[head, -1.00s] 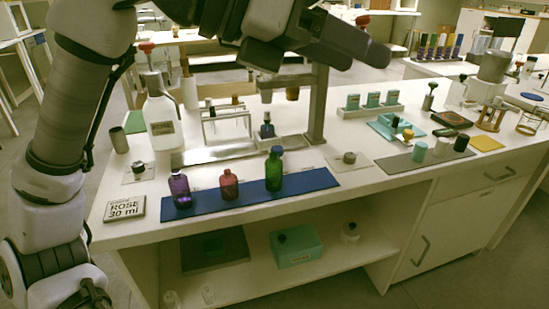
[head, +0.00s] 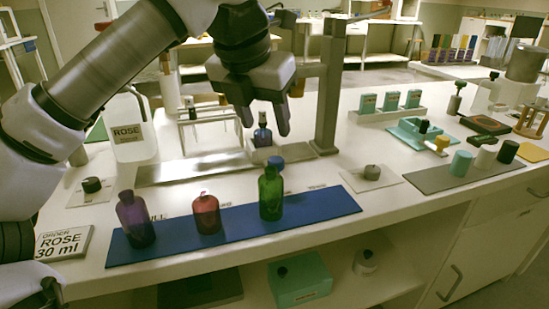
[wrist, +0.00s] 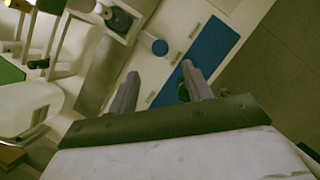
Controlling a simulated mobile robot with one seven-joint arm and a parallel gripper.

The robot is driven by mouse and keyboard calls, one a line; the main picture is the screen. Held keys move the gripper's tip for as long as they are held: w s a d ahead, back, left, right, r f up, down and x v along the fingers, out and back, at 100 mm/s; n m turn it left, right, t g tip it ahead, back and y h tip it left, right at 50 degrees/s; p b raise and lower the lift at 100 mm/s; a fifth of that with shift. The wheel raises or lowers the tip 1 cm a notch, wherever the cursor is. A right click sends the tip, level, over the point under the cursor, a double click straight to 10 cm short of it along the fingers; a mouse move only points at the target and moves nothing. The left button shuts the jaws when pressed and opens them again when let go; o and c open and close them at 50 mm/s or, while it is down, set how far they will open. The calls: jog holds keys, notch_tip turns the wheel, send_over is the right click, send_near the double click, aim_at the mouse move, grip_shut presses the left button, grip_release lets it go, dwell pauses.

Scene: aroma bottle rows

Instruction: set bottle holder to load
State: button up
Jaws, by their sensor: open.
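A bottle holder (head: 265,154) sits at the right end of a metal rail plate (head: 197,169), by a grey upright post. A small dark blue bottle (head: 262,138) stands in it. In the wrist view the holder (wrist: 130,33) with its bottle (wrist: 117,18) is near the top. My gripper (head: 264,122) is open and empty, pointing down. In the head view its fingers overlap the small bottle; I cannot tell the exact gap between them. In the wrist view my gripper (wrist: 160,88) shows both fingers apart, with the holder beyond them.
A blue mat (head: 330,203) at the front carries purple (head: 135,222), red (head: 207,216) and green (head: 271,195) bottles. A white ROSE jug (head: 128,135) stands left. An order sign (head: 64,243) lies front left.

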aim_at(276, 159)
jog(key=b+x, duration=0.2)
jog(key=x, duration=0.7)
jog(key=shift+w+d+f, duration=0.1)
jog(key=shift+d+f, duration=0.05)
jog(key=shift+f, duration=0.1)
jog(key=shift+c, duration=0.4)
grip_shut()
